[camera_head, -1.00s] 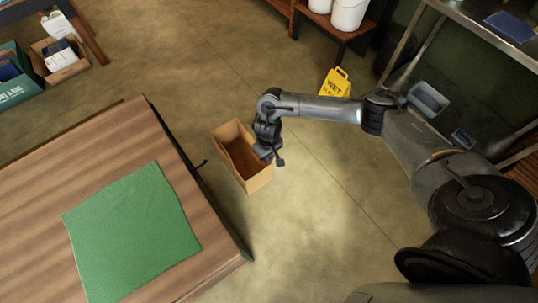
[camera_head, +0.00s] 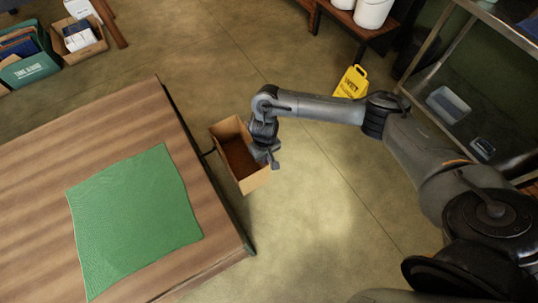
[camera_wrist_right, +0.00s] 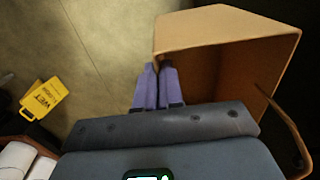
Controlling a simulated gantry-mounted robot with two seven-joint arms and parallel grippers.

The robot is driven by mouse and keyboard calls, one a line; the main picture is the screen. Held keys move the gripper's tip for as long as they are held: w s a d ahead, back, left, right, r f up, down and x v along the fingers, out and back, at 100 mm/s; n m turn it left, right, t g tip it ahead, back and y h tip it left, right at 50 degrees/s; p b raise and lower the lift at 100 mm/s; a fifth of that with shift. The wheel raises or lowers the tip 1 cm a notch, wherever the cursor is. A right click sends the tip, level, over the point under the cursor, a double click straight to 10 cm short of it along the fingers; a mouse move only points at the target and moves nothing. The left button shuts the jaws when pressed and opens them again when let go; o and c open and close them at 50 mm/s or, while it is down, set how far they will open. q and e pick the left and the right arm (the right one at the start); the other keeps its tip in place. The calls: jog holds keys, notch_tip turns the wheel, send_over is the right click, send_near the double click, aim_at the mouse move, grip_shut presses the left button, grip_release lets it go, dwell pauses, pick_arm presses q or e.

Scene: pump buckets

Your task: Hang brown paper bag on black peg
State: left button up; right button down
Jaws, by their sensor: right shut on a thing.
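The brown paper bag (camera_head: 256,181) hangs open-topped beside the table's right side in the head view; it also shows in the right wrist view (camera_wrist_right: 222,25). My right gripper (camera_head: 268,154) is shut on the bag's rim on its right side; its purple fingers (camera_wrist_right: 159,84) pinch the edge in the wrist view. The black peg (camera_head: 209,152) sticks out from the table's side, right at the bag's left edge. I cannot tell whether they touch. A thin brown handle loop (camera_wrist_right: 276,115) shows in the wrist view. My left gripper is out of view.
The wooden table (camera_head: 55,160) with a green cloth (camera_head: 135,220) fills the left. A yellow wet-floor sign (camera_head: 351,83) stands beyond my right arm. A metal shelf (camera_head: 440,60) is at right. Open floor lies around the bag.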

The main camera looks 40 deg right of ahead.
jog(key=a, duration=0.2)
jog(key=a+f, duration=0.1)
jog(key=shift+w+a+p, duration=0.1)
jog(key=shift+w+p, duration=0.25)
jog(key=shift+f, duration=0.15)
dwell(0.4)
dwell(0.4)
jog(key=c, duration=1.2)
grip_release()
